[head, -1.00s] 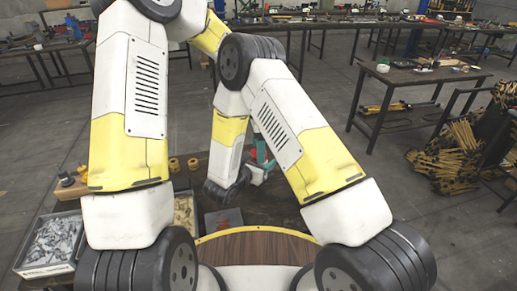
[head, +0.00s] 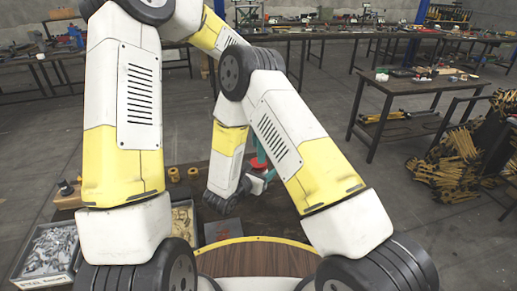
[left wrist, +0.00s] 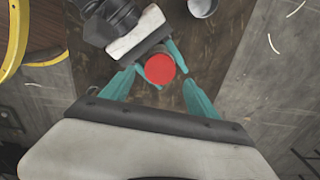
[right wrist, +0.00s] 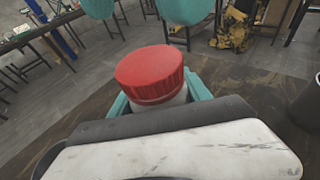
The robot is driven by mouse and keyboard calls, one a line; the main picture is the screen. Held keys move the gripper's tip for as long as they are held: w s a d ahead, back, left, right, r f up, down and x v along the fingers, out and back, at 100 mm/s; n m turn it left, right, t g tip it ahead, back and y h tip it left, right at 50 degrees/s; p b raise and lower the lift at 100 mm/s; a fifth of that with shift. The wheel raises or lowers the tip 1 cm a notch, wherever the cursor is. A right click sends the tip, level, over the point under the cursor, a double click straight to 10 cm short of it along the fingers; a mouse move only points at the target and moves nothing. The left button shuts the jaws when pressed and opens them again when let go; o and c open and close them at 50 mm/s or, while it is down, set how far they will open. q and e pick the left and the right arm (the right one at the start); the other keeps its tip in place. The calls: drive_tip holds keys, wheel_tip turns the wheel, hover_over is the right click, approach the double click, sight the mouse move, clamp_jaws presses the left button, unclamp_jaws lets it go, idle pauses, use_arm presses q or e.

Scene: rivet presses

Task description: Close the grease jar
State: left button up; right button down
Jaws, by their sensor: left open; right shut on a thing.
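The grease jar is a white jar (right wrist: 165,106) with a ribbed red lid (right wrist: 150,75), seated on its top; I cannot tell how tightly. It is upright between the teal fingers of my right gripper (right wrist: 158,100), which is shut on it. The lid also shows from above in the left wrist view (left wrist: 159,69). My left gripper (right wrist: 140,14) is open and empty above the lid, its fingers apart on either side in the left wrist view. In the head view my arms partly hide the jar, and my left gripper's teal fingers (head: 260,146) show just above it.
The jar is over a dark brown bench. A grey round container (left wrist: 202,6) stands near it. A bin of metal parts (head: 50,250), a bin of yellowish parts (head: 184,222) and yellow rings (head: 174,174) are at the bench's left.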

use_arm(q)
drive_tip(key=n, duration=0.4)
drive_tip(key=shift+r+n, duration=0.1)
drive_tip(key=shift+n, duration=0.3)
drive_tip(key=n, duration=0.4)
drive_tip(key=shift+r+n, duration=0.15)
drive_tip(key=shift+n, duration=0.15)
drive_tip(key=n, duration=0.7)
drive_tip(key=shift+r, duration=0.25)
drive_tip(key=n, duration=0.4)
drive_tip(key=shift+r, duration=0.15)
drive_tip(key=n, duration=0.5)
drive_tip(key=shift+r, duration=0.2)
drive_tip(key=n, duration=0.4)
drive_tip(key=shift+r+n, duration=0.25)
drive_tip(key=shift+n, duration=0.15)
drive_tip(key=n, duration=0.6)
drive_tip(key=shift+r, duration=0.25)
drive_tip(key=n, duration=0.5)
drive_tip(key=shift+r, duration=0.25)
